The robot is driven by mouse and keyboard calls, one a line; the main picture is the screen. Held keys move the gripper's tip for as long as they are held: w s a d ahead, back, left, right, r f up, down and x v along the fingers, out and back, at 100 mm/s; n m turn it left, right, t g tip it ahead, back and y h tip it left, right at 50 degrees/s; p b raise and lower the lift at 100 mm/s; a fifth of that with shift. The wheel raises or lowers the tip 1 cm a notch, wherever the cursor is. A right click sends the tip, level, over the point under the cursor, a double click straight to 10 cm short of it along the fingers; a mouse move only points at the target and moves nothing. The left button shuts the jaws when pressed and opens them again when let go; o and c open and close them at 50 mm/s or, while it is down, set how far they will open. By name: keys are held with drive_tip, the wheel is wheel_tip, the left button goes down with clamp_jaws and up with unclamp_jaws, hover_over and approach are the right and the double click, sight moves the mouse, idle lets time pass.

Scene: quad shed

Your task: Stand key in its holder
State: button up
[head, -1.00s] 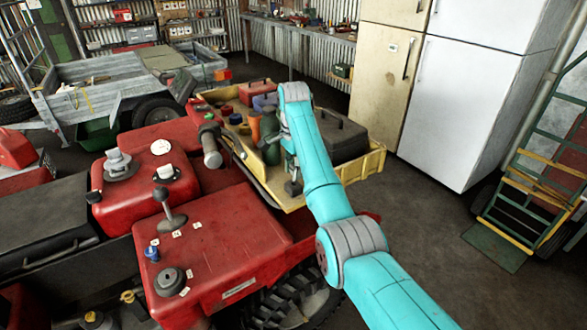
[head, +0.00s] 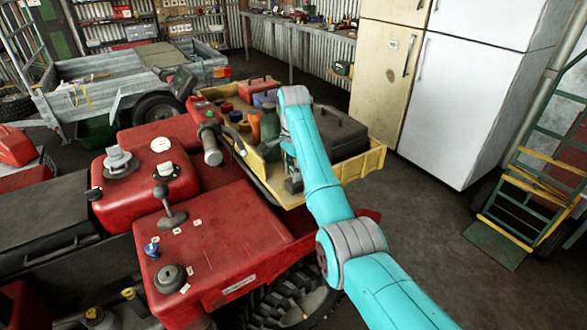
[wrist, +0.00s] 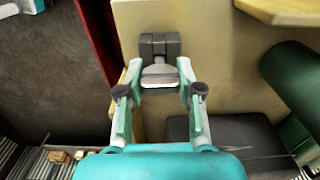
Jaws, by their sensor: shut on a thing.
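My gripper (wrist: 160,82) is shut on a pale metal piece with a rounded end, which appears to be the key (wrist: 159,71). A dark grey block (wrist: 160,43), probably the holder, lies directly beyond the key in the wrist view. The key's far end meets or overlaps the block, and I cannot tell whether it sits inside. In the head view my arm reaches down over the yellow tray (head: 368,165), and the dark block (head: 292,186) shows low beside the gripper. The fingertips and key are mostly hidden there.
A black case (head: 342,132) stands in the tray right of my arm. A green bottle (head: 270,135) and an orange item (head: 254,124) stand close on its left. The red quad body (head: 215,245) is in front; a white fridge (head: 465,110) is beyond.

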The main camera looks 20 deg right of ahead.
drive_tip(key=shift+f, duration=0.85)
drive_tip(key=o, duration=1)
